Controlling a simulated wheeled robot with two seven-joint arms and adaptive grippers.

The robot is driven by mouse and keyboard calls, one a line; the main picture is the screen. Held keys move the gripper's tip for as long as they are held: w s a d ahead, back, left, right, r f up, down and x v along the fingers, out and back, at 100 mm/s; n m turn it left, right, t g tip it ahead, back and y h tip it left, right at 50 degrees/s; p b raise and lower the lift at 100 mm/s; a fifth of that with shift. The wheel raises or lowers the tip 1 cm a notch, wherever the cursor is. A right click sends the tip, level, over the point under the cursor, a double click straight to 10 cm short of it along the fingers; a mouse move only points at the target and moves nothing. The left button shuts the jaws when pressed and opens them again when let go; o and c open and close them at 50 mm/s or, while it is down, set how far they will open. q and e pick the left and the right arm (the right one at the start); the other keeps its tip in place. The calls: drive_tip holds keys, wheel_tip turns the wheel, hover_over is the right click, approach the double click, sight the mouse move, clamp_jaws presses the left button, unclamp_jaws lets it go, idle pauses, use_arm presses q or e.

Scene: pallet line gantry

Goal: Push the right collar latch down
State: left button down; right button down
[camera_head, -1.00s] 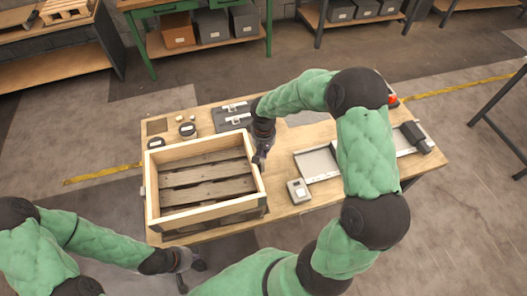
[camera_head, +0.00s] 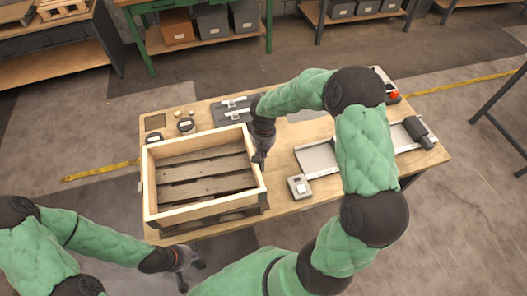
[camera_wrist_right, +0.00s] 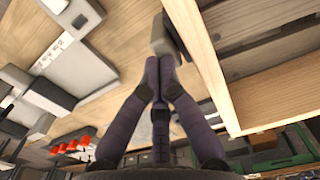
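The wooden collar (camera_head: 205,214) sits on a dark slatted pallet (camera_head: 235,219) on the table. My right gripper (camera_head: 261,158) is at the outer face of the collar's right wall. In the right wrist view its two fingers (camera_wrist_right: 160,62) are together with nothing seen between them. A grey block that looks like the right latch (camera_wrist_right: 163,38) is against the wooden wall, right at the fingertips; whether they touch it I cannot tell. In the head view the latch is hidden by the gripper. My left gripper (camera_head: 192,275) is in front of the table, low and empty, its fingers apart.
A small grey box with a button (camera_head: 299,186) stands right of the collar. A light metal tray (camera_head: 318,160) lies further right, partly behind my right arm.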

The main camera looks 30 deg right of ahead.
drive_tip(key=r+p, duration=0.1)
drive_tip(key=r, duration=0.2)
drive_tip(key=shift+w+r+p, duration=0.2)
drive_tip(key=shift+r+p, duration=0.15)
drive_tip(key=shift+p, duration=0.05)
wheel_tip(320, 180, up, 10)
drive_tip(key=shift+s+f, duration=0.1)
